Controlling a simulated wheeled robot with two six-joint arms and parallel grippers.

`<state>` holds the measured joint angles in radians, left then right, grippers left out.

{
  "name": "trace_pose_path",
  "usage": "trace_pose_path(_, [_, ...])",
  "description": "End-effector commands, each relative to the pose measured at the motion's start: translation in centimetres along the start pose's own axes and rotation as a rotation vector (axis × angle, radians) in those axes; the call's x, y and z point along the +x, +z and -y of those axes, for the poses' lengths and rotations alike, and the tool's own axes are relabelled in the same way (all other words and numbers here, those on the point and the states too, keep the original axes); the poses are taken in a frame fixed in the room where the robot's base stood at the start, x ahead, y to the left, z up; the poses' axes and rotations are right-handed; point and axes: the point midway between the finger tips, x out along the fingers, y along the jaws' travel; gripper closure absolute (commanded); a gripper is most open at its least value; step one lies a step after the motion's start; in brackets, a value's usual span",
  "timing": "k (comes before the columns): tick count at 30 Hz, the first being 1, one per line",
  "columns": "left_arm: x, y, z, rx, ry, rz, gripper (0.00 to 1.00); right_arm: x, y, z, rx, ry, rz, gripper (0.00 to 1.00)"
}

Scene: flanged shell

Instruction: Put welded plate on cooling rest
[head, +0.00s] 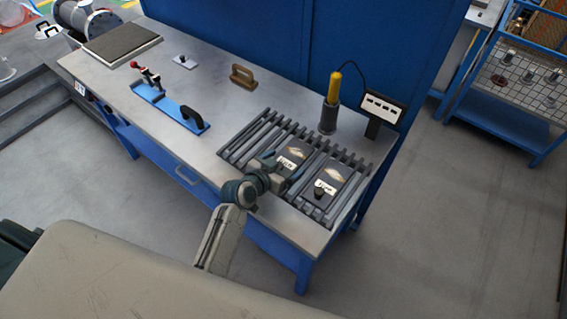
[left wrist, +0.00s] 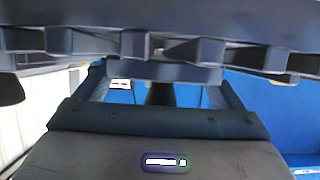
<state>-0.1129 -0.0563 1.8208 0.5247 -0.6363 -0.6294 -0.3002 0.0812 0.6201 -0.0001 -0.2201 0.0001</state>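The cooling rest appears to be the grey slatted rack (head: 246,138) at the right end of the bench. Two dark plates lie on it, each with a pale patch and a white label too small to read. The left plate (head: 297,151) is partly hidden by my left gripper (head: 282,171). The right plate (head: 336,174) has a black knob near its front. I cannot tell which is the welded plate. In the left wrist view my left gripper's fingers (left wrist: 160,92) stand apart, with a dark upright shape between or beyond them and grey bars close above. My right gripper is out of view.
A yellow-handled tool in a dark holder (head: 331,105) and a small display box (head: 381,108) stand behind the rack. A blue clamp fixture (head: 172,107), a brown handle (head: 243,75) and a dark mat (head: 121,42) are farther left. The bench middle (head: 207,80) is clear.

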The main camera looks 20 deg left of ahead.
Motion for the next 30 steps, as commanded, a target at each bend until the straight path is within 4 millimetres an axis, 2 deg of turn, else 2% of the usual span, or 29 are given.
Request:
trace_pose_path(7, [-0.1, -0.3, 0.0, 0.000, 0.000, 0.000, 0.10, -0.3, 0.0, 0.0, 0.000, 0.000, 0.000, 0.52])
trace_pose_path(10, [-1.0, 0.0, 0.0, 0.000, -0.001, 0.000, 0.10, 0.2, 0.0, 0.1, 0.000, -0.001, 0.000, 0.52])
trace_pose_path(24, [-10.1, 0.1, 0.0, 0.004, 0.001, 0.001, 0.10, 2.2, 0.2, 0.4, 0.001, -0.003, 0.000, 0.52])
trace_pose_path(30, [-11.9, -0.1, 0.0, 0.000, 0.001, 0.000, 0.10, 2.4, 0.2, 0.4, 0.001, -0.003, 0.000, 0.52])
